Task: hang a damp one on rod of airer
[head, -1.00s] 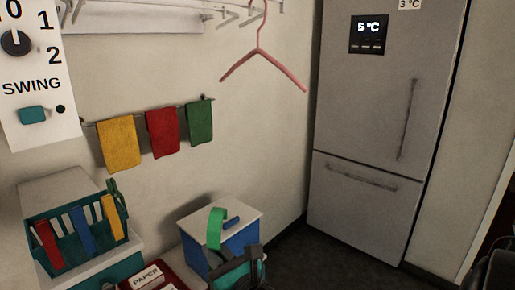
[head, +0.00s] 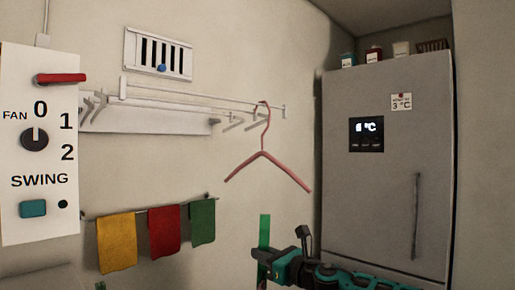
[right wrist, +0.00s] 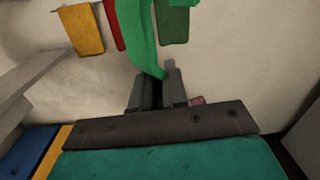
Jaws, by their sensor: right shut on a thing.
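The airer (head: 200,100) is a white wall rack with thin rods, in the upper middle of the head view. A pink hanger (head: 262,155) hangs from its right part. My right gripper (head: 264,255) is below the hanger and the airer, shut on a narrow green strip (head: 264,230) that looks like cloth. The strip stands up above the fingers. In the right wrist view the green strip (right wrist: 137,35) rises from between the fingertips (right wrist: 158,82) of the right gripper. Whether it is damp cannot be seen. My left gripper is not in view.
Yellow (head: 117,240), red (head: 164,228) and green (head: 202,220) cloths hang on a low wall rail. A control panel (head: 40,145) is at left, a vent (head: 158,53) above the airer. A grey fridge (head: 388,180) stands at right. The wall between hanger and fridge is bare.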

